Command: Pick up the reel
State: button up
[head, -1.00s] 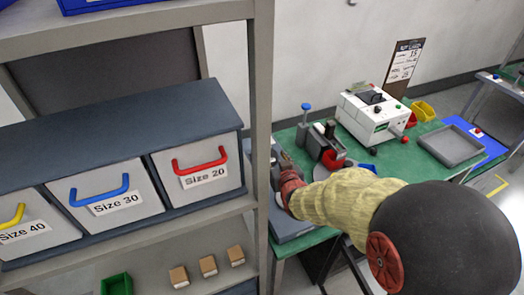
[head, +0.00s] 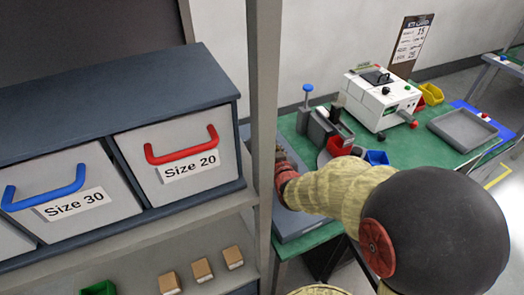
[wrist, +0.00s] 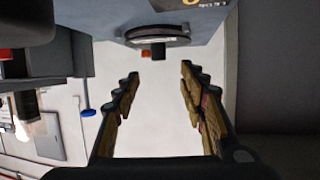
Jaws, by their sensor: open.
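In the wrist view, a dark flat disc with a pale rim, which looks like the reel (wrist: 158,36), lies against a blue-grey surface (wrist: 105,28) with a small dark block beside it. My gripper (wrist: 160,74) is open, with nothing between its fingers. The disc is ahead of the fingertips, roughly in line with the gap and apart from them. In the head view, my gripper (head: 281,160) is by the left end of the green bench, partly hidden by the rack post. I cannot make out the reel there.
The grey rack post (head: 264,130) stands close to my gripper. Shelf bins, such as the Size 20 bin (head: 215,178), fill the left. The green bench (head: 445,152) holds a white machine (head: 378,98), a blue-knobbed press (head: 306,98), a red rounded item (head: 339,147) and a grey tray (head: 463,130).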

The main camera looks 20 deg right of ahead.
jog(key=shift+w+f, duration=0.2)
jog(key=shift+f, duration=0.3)
jog(key=b+x, duration=0.3)
jog(key=x, duration=0.4)
jog(key=shift+s+d, duration=0.1)
jog(key=shift+d, duration=0.05)
jog(key=shift+w, duration=0.2)
jog(key=shift+c, duration=0.7)
grip_shut()
